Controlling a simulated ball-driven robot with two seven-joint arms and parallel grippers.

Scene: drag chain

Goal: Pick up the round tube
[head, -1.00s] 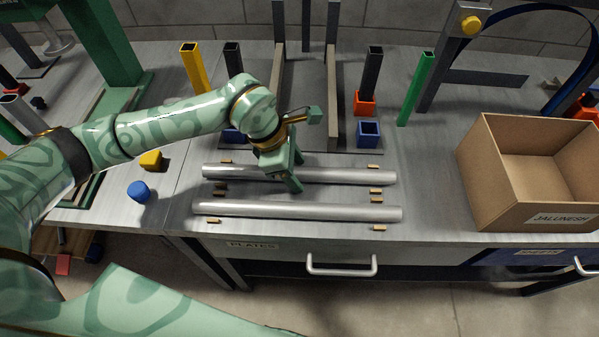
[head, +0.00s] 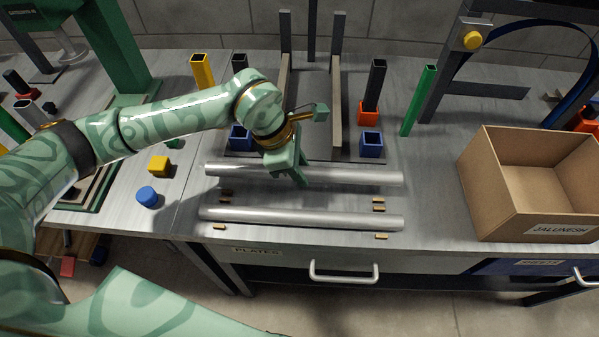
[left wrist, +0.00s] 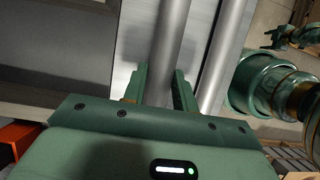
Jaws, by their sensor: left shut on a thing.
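Two grey round tubes lie side by side across the bench, running left to right in the head view. My left gripper (head: 300,178) is shut around the middle of the far tube (head: 350,175). This tube looks roughly level and slightly above the bench, clear of its small wooden blocks. In the left wrist view the held tube (left wrist: 171,40) runs between the two fingers. The near tube (head: 300,217) rests on the bench and also shows in the left wrist view (left wrist: 221,50).
Small wooden blocks (head: 378,201) lie by the tubes. An open cardboard box (head: 480,195) stands at the right. Blue (head: 370,146) and orange square holders and upright coloured square tubes stand behind. A yellow block (head: 159,166) and a blue one (head: 147,197) lie at the left.

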